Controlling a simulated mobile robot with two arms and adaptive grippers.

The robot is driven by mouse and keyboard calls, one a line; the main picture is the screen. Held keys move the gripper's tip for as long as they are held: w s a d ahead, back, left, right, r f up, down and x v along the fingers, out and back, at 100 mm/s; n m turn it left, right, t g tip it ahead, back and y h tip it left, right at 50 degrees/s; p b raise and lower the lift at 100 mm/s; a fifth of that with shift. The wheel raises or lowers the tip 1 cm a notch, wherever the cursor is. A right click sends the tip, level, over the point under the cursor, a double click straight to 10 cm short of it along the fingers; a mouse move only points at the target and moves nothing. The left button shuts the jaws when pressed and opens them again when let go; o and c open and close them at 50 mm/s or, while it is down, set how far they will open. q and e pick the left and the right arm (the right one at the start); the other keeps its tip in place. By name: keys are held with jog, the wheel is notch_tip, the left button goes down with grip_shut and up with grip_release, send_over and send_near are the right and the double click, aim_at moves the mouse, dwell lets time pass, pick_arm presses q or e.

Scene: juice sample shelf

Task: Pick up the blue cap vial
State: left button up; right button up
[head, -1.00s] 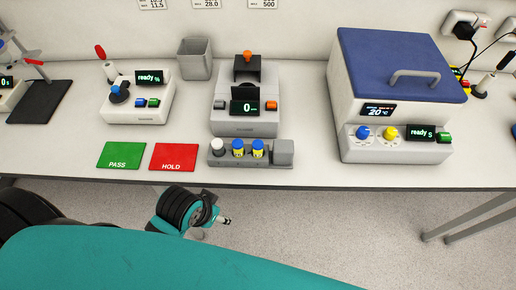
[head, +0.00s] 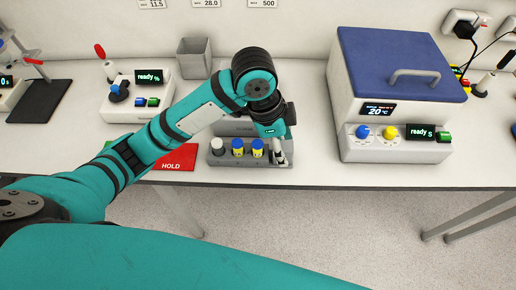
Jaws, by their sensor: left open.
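Two vials with blue caps and yellow labels stand upright in a grey rack at the bench's front edge. One blue cap vial (head: 237,148) is in the middle of the rack (head: 225,162), and the other blue cap vial (head: 258,148) is just right of it. A white-capped vial (head: 217,146) stands at the rack's left end. My left gripper (head: 281,160) points down at the rack's right end, right of the nearer blue cap vial and apart from it. It is open, and nothing shows between its fingers. My right gripper is out of view.
My left arm hides most of the device behind the rack and the green PASS mat. The red HOLD mat (head: 180,165) lies left of the rack. A blue-lidded machine (head: 400,70) stands to the right, and a grey bin (head: 194,58) stands behind.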

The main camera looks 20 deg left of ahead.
pick_arm(q)
jog(key=w+a+r+m+g+y, duration=0.1)
jog(key=w+a+r+m+y, duration=0.15)
jog(key=a+r, duration=0.55)
jog(key=p, duration=0.2)
send_near(257, 143)
jog(key=shift+n+y, duration=0.25)
jog(key=f, duration=0.5)
jog(key=shift+w+d+f, duration=0.2)
jog(key=shift+d+f, duration=0.15)
jog(key=shift+s+f+p, duration=0.1)
jog(key=shift+f+p, duration=0.5)
notch_tip(257, 143, down, 4)
jog(key=shift+s+a+r+p, duration=0.15)
jog(key=shift+r+p, duration=0.05)
jog(key=shift+p, duration=0.35)
jog(key=shift+f, duration=0.3)
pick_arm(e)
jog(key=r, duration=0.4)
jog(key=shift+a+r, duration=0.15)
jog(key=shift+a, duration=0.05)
pick_arm(q)
jog(key=shift+c, duration=0.4)
grip_shut()
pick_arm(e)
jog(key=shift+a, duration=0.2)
